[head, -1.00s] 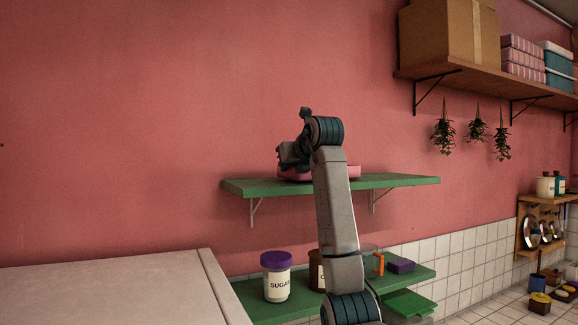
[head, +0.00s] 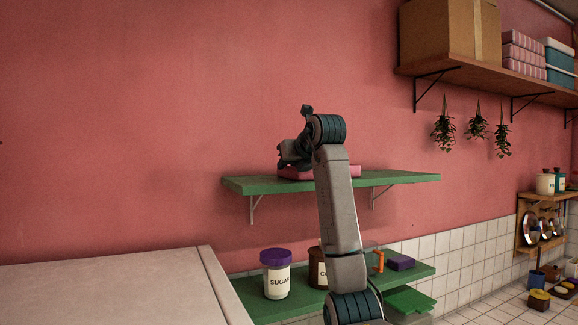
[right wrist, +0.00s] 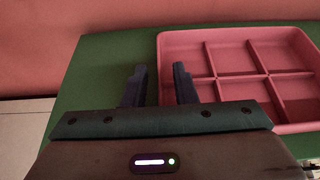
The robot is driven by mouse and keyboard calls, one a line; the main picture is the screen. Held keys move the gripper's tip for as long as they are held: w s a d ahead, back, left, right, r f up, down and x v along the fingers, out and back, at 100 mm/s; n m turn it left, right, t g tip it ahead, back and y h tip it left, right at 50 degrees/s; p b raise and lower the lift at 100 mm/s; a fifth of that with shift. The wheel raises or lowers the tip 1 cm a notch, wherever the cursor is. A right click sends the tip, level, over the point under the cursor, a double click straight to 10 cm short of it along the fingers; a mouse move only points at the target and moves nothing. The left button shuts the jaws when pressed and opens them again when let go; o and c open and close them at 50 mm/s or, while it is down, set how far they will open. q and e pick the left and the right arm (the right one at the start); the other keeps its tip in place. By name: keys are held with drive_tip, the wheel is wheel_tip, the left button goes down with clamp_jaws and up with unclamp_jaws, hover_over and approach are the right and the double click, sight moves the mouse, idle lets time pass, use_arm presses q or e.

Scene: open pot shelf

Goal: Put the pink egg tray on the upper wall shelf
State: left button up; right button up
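The pink egg tray (head: 354,172) lies flat on the upper green wall shelf (head: 405,180), partly hidden behind my right arm. In the right wrist view the tray (right wrist: 252,57) shows several square, empty compartments. My right gripper (head: 284,155) is at the tray's left end. In the right wrist view its two fingers (right wrist: 160,82) are apart, with the tray's left wall between them: one finger over the bare shelf, the other over the tray's inside. I cannot tell whether either touches the tray. My left gripper is not in view.
A lower green shelf (head: 270,311) holds a sugar jar (head: 277,274), a brown jar (head: 317,268) and a purple block (head: 401,262). A pale surface (head: 110,290) is at lower left. A high wooden shelf (head: 480,75) holds boxes. The upper green shelf's right part is bare.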

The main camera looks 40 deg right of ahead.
drive_tip(key=v, duration=1.1)
drive_tip(key=shift+s, duration=0.25)
drive_tip(key=shift+r, duration=0.1)
